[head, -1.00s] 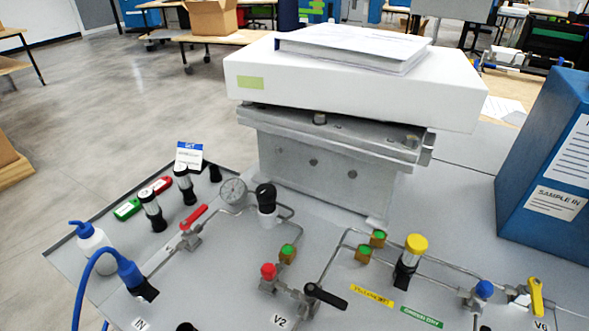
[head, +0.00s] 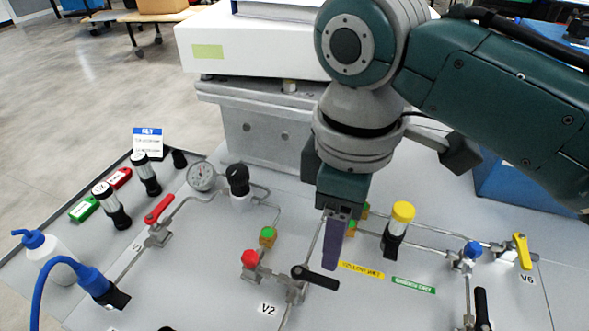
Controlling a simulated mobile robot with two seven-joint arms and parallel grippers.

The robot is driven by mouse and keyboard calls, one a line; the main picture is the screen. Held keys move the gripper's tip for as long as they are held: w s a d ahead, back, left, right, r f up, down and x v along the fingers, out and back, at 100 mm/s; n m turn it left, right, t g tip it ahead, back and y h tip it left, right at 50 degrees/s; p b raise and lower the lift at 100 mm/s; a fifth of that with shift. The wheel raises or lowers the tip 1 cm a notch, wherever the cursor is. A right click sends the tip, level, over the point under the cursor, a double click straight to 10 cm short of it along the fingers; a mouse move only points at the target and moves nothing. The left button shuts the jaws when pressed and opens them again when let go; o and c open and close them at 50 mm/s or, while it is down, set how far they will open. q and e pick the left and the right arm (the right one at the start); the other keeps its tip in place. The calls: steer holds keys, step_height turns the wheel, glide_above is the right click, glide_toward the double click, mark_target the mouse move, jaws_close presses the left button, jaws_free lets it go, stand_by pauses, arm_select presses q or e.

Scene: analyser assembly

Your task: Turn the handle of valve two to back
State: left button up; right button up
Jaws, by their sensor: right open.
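Valve two's black handle (head: 316,277) sits on its metal fitting beside the V2 label (head: 267,309) in the head view. The handle points to the right and slightly toward the front, from a round black hub at its left end. My right gripper (head: 333,255) comes down from above, just behind the handle's right part. Its fingers look apart from the handle, though the exact gap is hard to judge. The gripper is open, with one finger mostly covering the other in this view. My left gripper is not in view.
A red knob (head: 250,258) stands left of the handle, a green-topped fitting (head: 268,236) behind it. A yellow-capped valve (head: 399,225) and yellow and green labels lie to the right. A red-handled valve (head: 159,209) and gauge (head: 202,176) are at left. Thin pipes cross the panel.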

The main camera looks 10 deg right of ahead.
mark_target(328, 281)
step_height(328, 281, down, 10)
steer(key=b, duration=0.2)
steer(key=shift+r+b, duration=0.1)
steer(key=shift+b, duration=0.3)
steer(key=shift+c, duration=0.2)
jaws_close()
